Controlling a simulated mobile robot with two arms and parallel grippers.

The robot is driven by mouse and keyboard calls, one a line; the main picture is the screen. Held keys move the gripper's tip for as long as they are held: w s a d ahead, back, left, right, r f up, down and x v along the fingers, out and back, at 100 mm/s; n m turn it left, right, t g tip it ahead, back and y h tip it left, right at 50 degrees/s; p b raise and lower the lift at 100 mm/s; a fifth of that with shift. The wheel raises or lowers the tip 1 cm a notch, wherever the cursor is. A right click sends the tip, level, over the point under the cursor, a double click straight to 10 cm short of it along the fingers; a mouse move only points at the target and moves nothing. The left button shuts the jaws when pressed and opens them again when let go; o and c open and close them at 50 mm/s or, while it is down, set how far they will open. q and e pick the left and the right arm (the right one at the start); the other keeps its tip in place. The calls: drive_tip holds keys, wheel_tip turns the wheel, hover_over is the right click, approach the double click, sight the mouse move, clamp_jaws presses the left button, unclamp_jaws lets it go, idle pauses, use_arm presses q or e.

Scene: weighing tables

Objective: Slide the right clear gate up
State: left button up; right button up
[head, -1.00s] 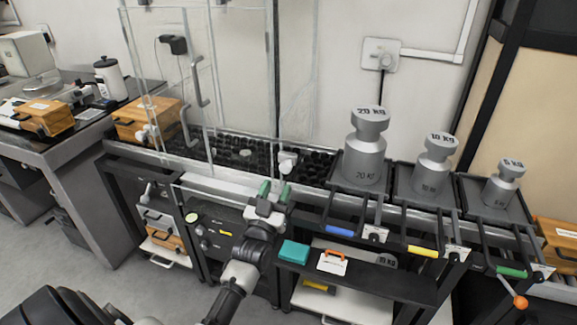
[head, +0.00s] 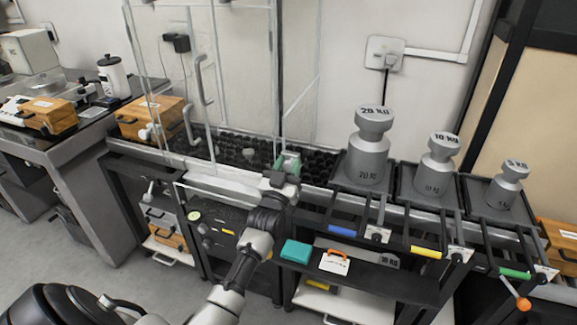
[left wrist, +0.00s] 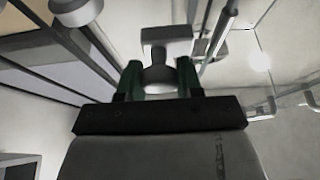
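The clear gate (head: 245,85) on the right is a see-through panel standing over the dark bed of the bench in the head view. A pale knob with a rounded stem (left wrist: 160,77) is close up in the left wrist view. My left gripper (head: 288,163) is at the gate's lower right and hides this knob in the head view. Its green fingertips (left wrist: 161,82) stand on both sides of the stem; whether they press on it I cannot tell. My right gripper is out of view.
Grey 20 kg (head: 368,150), 10 kg (head: 437,168) and 5 kg (head: 508,185) weights stand on trays to the right. A teal box (head: 296,251) lies on the lower shelf. A wooden box (head: 150,115) stands behind the left clear panel.

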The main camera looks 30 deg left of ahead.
use_arm(q)
clamp_jaws()
wheel_tip(320, 180, up, 26)
drive_tip(key=p, duration=2)
drive_tip(key=shift+f, duration=0.15)
drive_tip(key=o, duration=0.5)
unclamp_jaws()
drive_tip(key=shift+o, duration=0.5)
